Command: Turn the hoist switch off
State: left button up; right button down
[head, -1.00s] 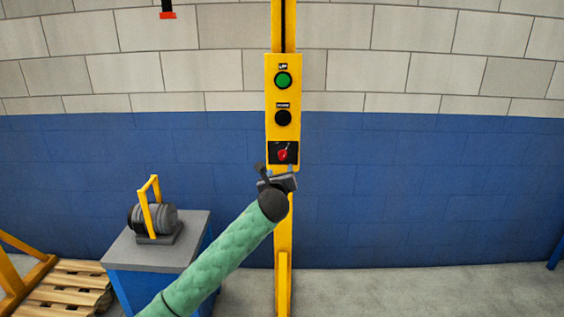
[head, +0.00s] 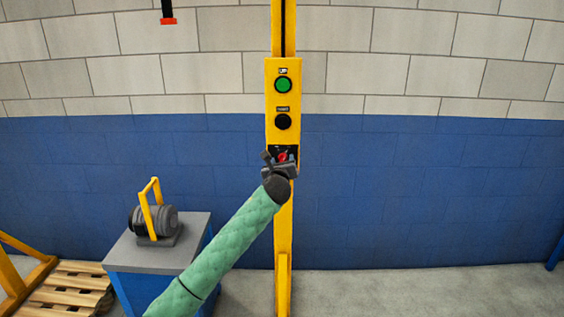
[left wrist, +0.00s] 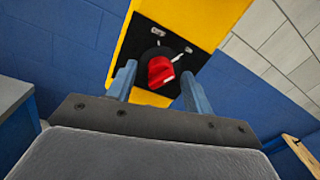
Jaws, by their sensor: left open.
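The red hoist switch (head: 283,156) is a rotary knob on a black plate, low on the yellow control panel (head: 270,100). In the left wrist view the red knob (left wrist: 161,71) shows ahead, with a white pointer mark aimed to the upper right. My left gripper (head: 281,160) is at the black plate and hides part of it. In the left wrist view its two blue-grey fingers (left wrist: 158,88) are apart, one on each side of the knob in the picture. Whether they touch it I cannot tell. My right gripper is not in view.
Above the switch are a green button (head: 283,85) and a black button (head: 283,122). A blue cabinet with a grey top (head: 190,243) carries a motor-like unit (head: 155,220) at the left. The floor at the right is mostly clear.

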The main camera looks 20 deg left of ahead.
pick_arm(q)
jog(key=c, duration=1)
jog(key=shift+o, duration=0.2)
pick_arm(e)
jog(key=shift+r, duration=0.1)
pick_arm(q)
jog(key=shift+f+n+t+y+b, duration=0.15)
jog(key=shift+n+b, duration=0.25)
jog(key=shift+n, duration=2.7)
jog(key=shift+n+t+y+b, duration=0.15)
jog(key=shift+n+y+b, duration=0.2)
jog(key=shift+n, duration=2.75)
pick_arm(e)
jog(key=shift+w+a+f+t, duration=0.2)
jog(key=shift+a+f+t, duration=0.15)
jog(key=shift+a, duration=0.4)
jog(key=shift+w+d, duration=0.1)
